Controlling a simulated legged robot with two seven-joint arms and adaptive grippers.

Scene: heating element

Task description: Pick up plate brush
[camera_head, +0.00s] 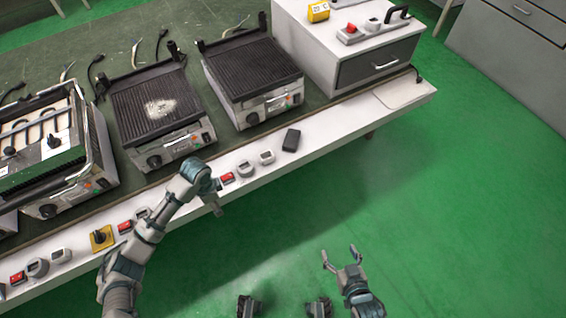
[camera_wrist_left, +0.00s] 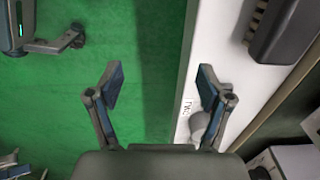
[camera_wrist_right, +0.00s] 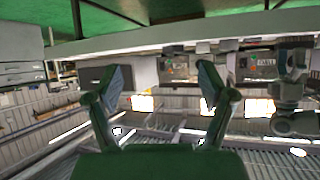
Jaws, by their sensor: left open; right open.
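A small dark block (camera_head: 291,140), which looks like the plate brush, lies on the white front ledge of the bench, right of a grey knob. A dark block, probably the same one, shows at the upper right of the left wrist view (camera_wrist_left: 285,30). My left gripper (camera_head: 215,200) is over the ledge's front edge, left of the block and apart from it. Its fingers (camera_wrist_left: 155,88) are open and empty. My right gripper (camera_head: 338,255) is open and empty over the green floor, away from the bench. Its open fingers also show in the right wrist view (camera_wrist_right: 163,90).
Several grills stand on the bench, including a ribbed one (camera_head: 255,75) behind the block. Red switches (camera_head: 227,178) and grey knobs (camera_head: 267,157) line the ledge. A white drawer unit (camera_head: 350,65) stands at the right end. The green floor (camera_head: 470,210) in front is clear.

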